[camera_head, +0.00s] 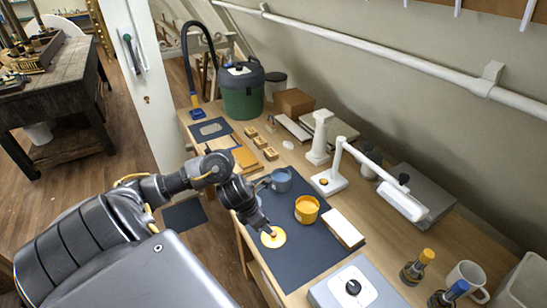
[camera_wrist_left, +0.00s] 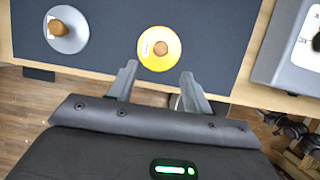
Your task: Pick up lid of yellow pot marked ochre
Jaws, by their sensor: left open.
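The yellow lid (camera_head: 279,240) is a round disc with a cork knob, lying flat on the dark mat (camera_head: 305,257) near the table's front edge. In the left wrist view the yellow lid (camera_wrist_left: 170,62) has a small pale label, its writing too small to read. My left gripper (camera_head: 266,226) is above the lid. In the wrist view its open, empty fingers (camera_wrist_left: 158,74) point toward the lid, with the knob beyond the tips. The yellow pot (camera_head: 307,211) stands uncovered behind the lid. My right gripper is not in view.
A grey-blue lid with a cork knob (camera_wrist_left: 67,30) lies left of the yellow lid in the wrist view. A white lamp (camera_head: 400,198) stands behind.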

